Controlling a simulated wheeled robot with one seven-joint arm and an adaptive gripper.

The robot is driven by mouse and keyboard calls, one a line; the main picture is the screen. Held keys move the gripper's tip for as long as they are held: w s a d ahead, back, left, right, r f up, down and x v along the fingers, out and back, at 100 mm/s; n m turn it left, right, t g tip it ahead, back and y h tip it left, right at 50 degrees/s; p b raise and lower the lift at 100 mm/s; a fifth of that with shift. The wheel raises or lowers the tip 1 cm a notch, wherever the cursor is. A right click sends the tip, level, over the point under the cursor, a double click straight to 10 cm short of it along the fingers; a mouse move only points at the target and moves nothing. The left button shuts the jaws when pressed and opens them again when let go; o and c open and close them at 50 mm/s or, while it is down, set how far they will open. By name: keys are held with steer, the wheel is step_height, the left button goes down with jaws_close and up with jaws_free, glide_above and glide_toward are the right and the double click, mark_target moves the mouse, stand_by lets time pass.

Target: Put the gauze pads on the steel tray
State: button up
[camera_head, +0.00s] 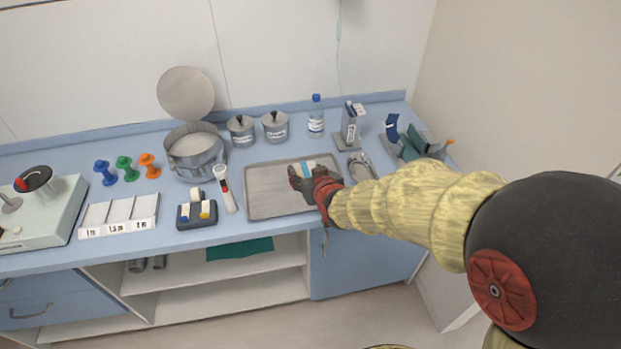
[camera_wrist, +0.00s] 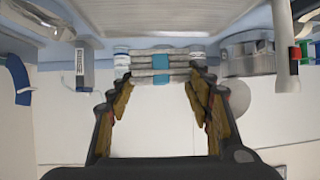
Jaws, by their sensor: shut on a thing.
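The gauze pads are a small white stack with a blue band. In the wrist view the stack (camera_wrist: 160,62) sits between my fingertips. My gripper (camera_wrist: 160,75) is shut on its two sides. In the head view my gripper (camera_head: 306,176) is over the right half of the steel tray (camera_head: 265,190), and a bit of the white and blue stack (camera_head: 309,165) shows just behind the fingers. The tray is flat, grey and rectangular, with no other thing seen on it. It also shows at the top of the wrist view (camera_wrist: 145,20). I cannot tell whether the stack touches the tray.
A torch-like white device (camera_head: 225,189) lies just left of the tray. Two lidded canisters (camera_head: 242,130), a bottle (camera_head: 316,117) and a box on a stand (camera_head: 349,127) are behind it. A curved metal dish (camera_head: 361,166) lies to the right. The counter's front edge is close.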

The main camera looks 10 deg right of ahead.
steer(key=w+d+f+b, duration=0.1)
steer(key=w+d+f, duration=0.3)
steer(key=w+f, duration=0.1)
steer(key=w+d+f+b, duration=0.1)
steer(key=w+d+f, duration=0.1)
steer(key=w+f, duration=0.1)
steer(key=shift+w+d+b, duration=0.15)
steer(key=shift+b, duration=0.15)
steer(key=shift+w+d+f, duration=0.25)
steer(key=shift+w+f, duration=0.05)
steer(key=shift+f, duration=0.15)
steer(key=shift+f+b, duration=0.6)
steer(key=shift+f, duration=0.9)
steer(key=shift+f, duration=0.15)
steer(key=o, duration=1)
steer(key=shift+c, duration=0.2)
